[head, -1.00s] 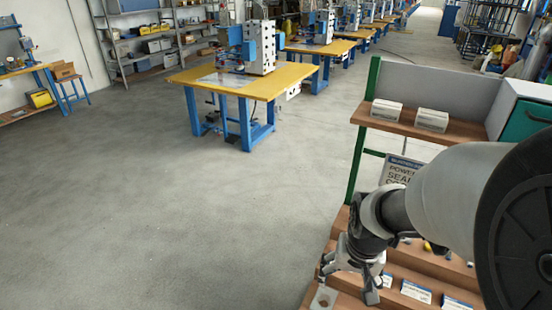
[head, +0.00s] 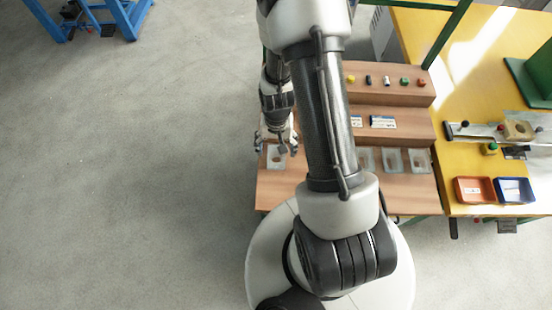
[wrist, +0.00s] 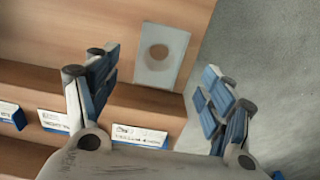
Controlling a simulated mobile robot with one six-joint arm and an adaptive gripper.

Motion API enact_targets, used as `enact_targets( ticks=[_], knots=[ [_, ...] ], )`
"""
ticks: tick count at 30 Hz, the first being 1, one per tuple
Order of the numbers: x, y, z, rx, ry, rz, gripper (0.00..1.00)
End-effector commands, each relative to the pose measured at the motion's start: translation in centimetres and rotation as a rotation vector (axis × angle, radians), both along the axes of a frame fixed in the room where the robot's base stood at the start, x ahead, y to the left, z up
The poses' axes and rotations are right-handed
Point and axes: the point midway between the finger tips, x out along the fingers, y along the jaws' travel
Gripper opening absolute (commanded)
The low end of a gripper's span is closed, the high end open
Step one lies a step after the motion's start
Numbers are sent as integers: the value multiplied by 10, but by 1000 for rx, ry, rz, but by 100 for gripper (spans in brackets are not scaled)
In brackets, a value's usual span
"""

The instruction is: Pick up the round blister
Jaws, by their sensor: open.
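The round blister (head: 276,160) is a clear, flat rectangular piece with a round form in its middle. It lies on the lowest wooden step at the left end of the rack. In the wrist view the blister (wrist: 169,73) lies at top centre, between and beyond the fingers. My gripper (head: 276,146) is open and empty, close to the blister in the head view. The wrist view shows both fingers of my gripper (wrist: 158,78) spread wide. I cannot tell the exact height gap; no contact shows.
More clear blisters (head: 391,160) lie to the right on the same step, partly behind my arm. Labelled cards (head: 382,122) and small coloured parts (head: 386,80) sit on higher steps. Orange (head: 474,190) and blue (head: 514,190) bins stand on the yellow table. Floor lies open left.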

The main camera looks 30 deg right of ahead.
Motion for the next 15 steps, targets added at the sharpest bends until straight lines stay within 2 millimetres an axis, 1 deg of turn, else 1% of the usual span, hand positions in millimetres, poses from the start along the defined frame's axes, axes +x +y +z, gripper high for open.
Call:
enact_targets(
  ticks=[1, 3, 6, 11, 15],
  knots=[
    [-1, 0, -12, 1, 3, 0, 75],
    [-1, 0, -21, 0, 2, 0, 75],
    [0, 0, -28, 1, 1, 0, 75],
    [1, 0, -34, 0, 0, 0, 75],
    [2, -2, -52, 1, 2, 0, 75]
  ],
)
